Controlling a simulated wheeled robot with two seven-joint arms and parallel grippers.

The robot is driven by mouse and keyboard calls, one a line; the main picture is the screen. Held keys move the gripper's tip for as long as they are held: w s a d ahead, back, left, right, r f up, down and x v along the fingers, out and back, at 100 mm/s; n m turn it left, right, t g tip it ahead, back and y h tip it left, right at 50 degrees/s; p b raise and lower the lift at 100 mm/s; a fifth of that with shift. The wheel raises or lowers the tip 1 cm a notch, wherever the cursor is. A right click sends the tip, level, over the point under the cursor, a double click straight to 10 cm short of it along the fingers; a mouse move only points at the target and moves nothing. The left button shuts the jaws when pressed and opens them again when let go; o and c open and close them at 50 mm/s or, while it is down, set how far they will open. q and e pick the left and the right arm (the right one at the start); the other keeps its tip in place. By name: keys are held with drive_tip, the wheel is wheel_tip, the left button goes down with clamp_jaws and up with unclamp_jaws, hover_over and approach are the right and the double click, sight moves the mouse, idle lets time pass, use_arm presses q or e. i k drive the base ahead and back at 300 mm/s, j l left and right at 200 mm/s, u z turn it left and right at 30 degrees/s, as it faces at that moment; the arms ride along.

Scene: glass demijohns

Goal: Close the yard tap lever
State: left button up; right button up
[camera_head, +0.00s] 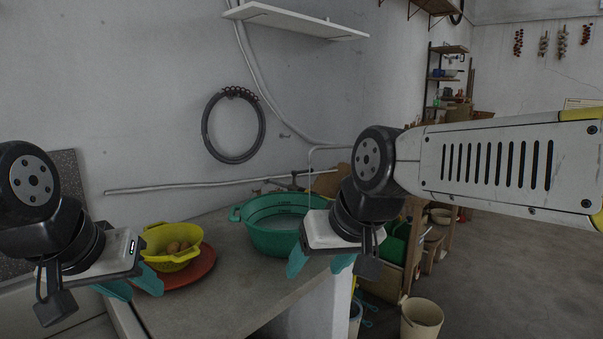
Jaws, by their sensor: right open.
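A grey pipe (190,187) runs along the back wall. Small tap fittings (292,181) sit at its right end, behind the green tub, with a small reddish part (258,192) beside them. They are too small and dark to tell which part is the lever or how it is turned. My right gripper (320,262) is open and empty, in front of the tub's right side and apart from the tap in the picture. My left gripper (132,284) looks open, its teal fingers apart and empty, at the lower left near the red plate.
A green tub (272,240) stands on the grey counter (225,285). A yellow colander (160,240) holding brownish round items stands on a red plate (205,268). A cream bucket (421,318) stands on the floor. The counter's front middle is clear.

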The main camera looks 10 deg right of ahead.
sight(294, 172)
drive_tip(key=z, duration=0.5)
drive_tip(key=i+l+u, duration=0.5)
drive_tip(key=i+l, duration=0.2)
drive_tip(key=l, duration=0.25)
